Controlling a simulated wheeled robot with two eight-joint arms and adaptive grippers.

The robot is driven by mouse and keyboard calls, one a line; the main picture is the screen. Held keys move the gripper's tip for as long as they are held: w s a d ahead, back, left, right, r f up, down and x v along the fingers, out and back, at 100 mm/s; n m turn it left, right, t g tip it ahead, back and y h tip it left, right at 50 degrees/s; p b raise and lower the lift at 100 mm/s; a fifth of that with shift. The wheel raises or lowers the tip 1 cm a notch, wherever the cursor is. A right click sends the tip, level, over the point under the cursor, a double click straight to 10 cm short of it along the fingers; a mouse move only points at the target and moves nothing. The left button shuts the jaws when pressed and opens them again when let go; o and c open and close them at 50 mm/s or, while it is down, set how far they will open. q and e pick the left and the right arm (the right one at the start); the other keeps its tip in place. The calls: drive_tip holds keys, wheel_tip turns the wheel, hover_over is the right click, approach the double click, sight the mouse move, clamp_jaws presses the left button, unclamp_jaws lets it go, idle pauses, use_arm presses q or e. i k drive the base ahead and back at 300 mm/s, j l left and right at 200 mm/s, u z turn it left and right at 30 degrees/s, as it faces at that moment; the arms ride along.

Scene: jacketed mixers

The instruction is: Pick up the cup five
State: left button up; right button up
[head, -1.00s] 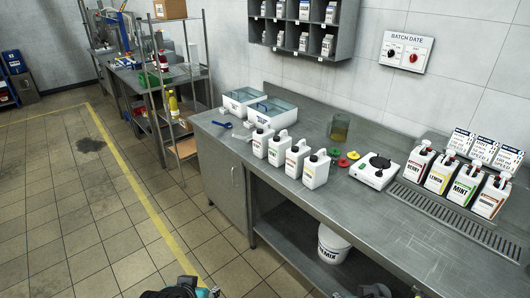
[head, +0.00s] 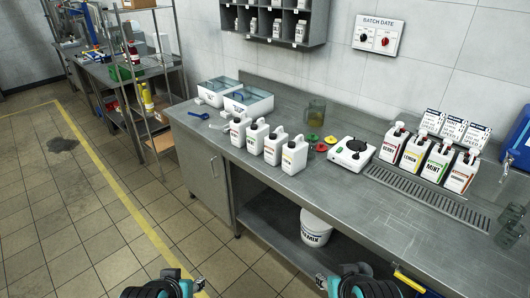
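I cannot read a label "five" on any cup, so I cannot tell which one is cup five. Clear glass cups (head: 511,216) stand at the right end of the steel counter, partly cut by the frame edge. A clear jug with yellowish contents (head: 317,111) stands near the wall. My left gripper (head: 187,281) is low in the picture, in front of the counter and far from the cups. My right gripper (head: 328,283) is low in the middle, also in front of the counter. Both look empty; their fingers are too small to judge.
On the steel counter (head: 330,200) stand several white bottles (head: 293,156), white bins (head: 248,101), a hot plate (head: 349,153) and flavour bottles (head: 435,159) behind a drain grate (head: 420,190). A white bucket (head: 316,227) sits on the lower shelf. The counter's front strip is clear.

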sight(512, 231)
drive_tip(key=z, duration=2)
drive_tip(key=k, duration=0.05)
